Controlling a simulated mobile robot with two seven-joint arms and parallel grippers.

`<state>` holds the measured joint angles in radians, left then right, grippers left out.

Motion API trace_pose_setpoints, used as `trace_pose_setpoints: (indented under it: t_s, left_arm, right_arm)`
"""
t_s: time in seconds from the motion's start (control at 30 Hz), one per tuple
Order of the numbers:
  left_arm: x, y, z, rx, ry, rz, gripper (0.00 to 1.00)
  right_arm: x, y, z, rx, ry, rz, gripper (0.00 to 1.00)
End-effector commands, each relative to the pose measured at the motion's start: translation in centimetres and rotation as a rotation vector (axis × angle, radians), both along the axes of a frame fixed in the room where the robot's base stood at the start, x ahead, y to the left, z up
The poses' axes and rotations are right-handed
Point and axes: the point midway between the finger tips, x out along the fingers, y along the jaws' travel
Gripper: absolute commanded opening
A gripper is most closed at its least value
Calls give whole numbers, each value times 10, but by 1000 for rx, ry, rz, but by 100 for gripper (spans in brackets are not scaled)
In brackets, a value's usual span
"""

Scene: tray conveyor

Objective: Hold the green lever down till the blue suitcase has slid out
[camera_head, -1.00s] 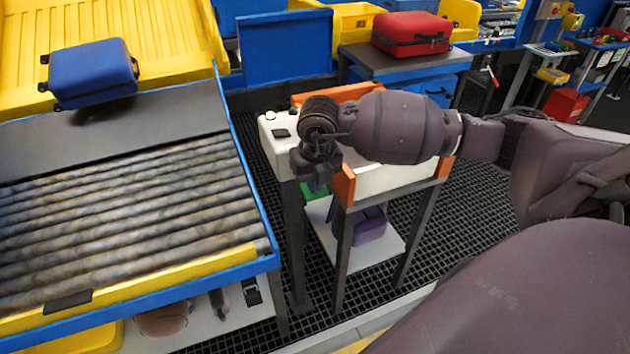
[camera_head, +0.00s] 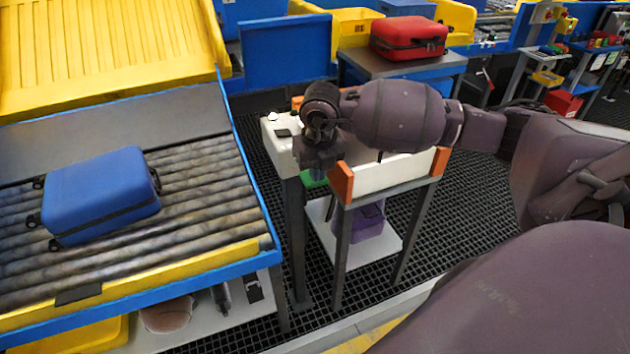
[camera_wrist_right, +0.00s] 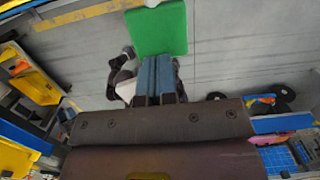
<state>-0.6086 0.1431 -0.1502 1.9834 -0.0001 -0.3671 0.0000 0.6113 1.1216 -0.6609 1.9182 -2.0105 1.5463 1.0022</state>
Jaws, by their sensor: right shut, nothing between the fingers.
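The blue suitcase (camera_head: 100,195) lies on the roller bed (camera_head: 200,205) at the left of the head view. My right gripper (camera_head: 318,165) points down at the left end of the white and orange stand. Its fingers are shut with nothing between them. A small part of the green lever (camera_head: 312,180) shows just below the gripper. In the right wrist view the lever's green plate (camera_wrist_right: 158,28) lies at the tips of my shut fingers (camera_wrist_right: 156,62); I cannot tell if they touch. My left gripper is not in view.
The white and orange stand (camera_head: 395,167) is under my right forearm, with a purple bag (camera_head: 369,220) on its lower shelf. A red suitcase (camera_head: 408,36) lies on a grey table behind. The yellow ribbed chute (camera_head: 105,45) above the rollers is empty.

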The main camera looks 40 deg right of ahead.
Motion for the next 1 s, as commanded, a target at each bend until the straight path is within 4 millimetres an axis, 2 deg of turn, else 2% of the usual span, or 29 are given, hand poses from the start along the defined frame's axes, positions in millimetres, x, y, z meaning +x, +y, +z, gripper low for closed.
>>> trace_pose_setpoints:
  t_s: [0.03, 0.2, 0.5, 0.7, 1.0]
  left_arm:
    - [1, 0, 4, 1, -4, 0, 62]
    - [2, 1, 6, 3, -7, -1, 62]
    - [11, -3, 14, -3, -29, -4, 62]
    - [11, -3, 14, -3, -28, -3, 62]
    - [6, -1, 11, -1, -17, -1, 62]
  right_arm:
    - [0, -1, 12, -1, -6, 0, 0]
    - [-10, 2, 45, -2, -8, 1, 0]
    - [-23, 5, 89, -2, -7, 0, 0]
    - [-26, 6, 99, -1, -6, 0, 0]
    - [-26, 6, 100, -1, -6, 0, 0]
